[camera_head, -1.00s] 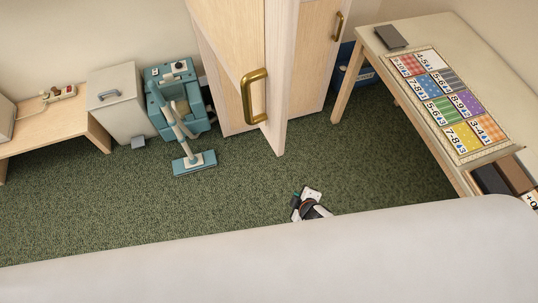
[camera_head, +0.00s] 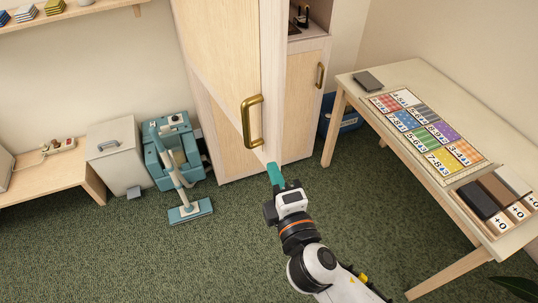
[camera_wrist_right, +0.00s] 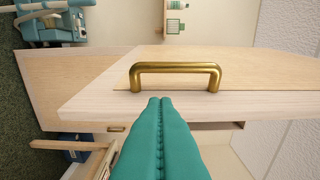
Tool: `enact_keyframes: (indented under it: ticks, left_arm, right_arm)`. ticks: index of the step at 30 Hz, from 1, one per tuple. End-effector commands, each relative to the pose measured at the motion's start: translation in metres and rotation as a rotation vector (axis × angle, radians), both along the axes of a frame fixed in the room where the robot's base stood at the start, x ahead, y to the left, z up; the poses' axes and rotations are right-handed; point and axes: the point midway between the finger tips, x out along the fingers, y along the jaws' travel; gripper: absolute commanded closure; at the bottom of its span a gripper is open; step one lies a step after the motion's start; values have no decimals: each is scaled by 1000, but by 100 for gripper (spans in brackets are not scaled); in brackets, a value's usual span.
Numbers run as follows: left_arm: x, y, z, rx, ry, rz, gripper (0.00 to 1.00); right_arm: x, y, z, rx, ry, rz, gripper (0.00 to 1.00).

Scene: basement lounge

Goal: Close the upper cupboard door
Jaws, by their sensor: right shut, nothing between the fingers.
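The upper cupboard door (camera_head: 222,50) stands open, swung out towards me, with a brass bar handle (camera_head: 252,122) near its free edge. Part of the cupboard's inside (camera_head: 318,12) shows to the right of the door. My right gripper (camera_head: 274,172) has teal fingers, shut and empty, close to the door's lower free corner, below the handle. In the right wrist view the fingers (camera_wrist_right: 160,105) point at the door's pale edge (camera_wrist_right: 105,106), with the handle (camera_wrist_right: 175,68) just beyond their tips. I cannot tell whether they touch the door. My left gripper is not in view.
The lower cupboard door (camera_head: 303,100) is shut. A table (camera_head: 440,205) with a card mat (camera_head: 427,130) stands at right. A blue bin (camera_head: 350,120) is behind it. A teal cleaning machine (camera_head: 175,150), a grey bin (camera_head: 117,155) and a low bench (camera_head: 50,182) stand left. Carpet (camera_head: 190,250) is clear in front.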

Motion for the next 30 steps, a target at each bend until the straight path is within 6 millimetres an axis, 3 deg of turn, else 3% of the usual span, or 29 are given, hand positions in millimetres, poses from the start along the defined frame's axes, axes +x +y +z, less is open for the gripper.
enact_keyframes:
  ticks: [15,30]
  left_arm:
    - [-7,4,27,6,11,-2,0]
    - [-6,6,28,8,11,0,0]
  right_arm:
    - [82,19,1,0,3,0,100]
    - [91,22,-1,1,4,1,100]
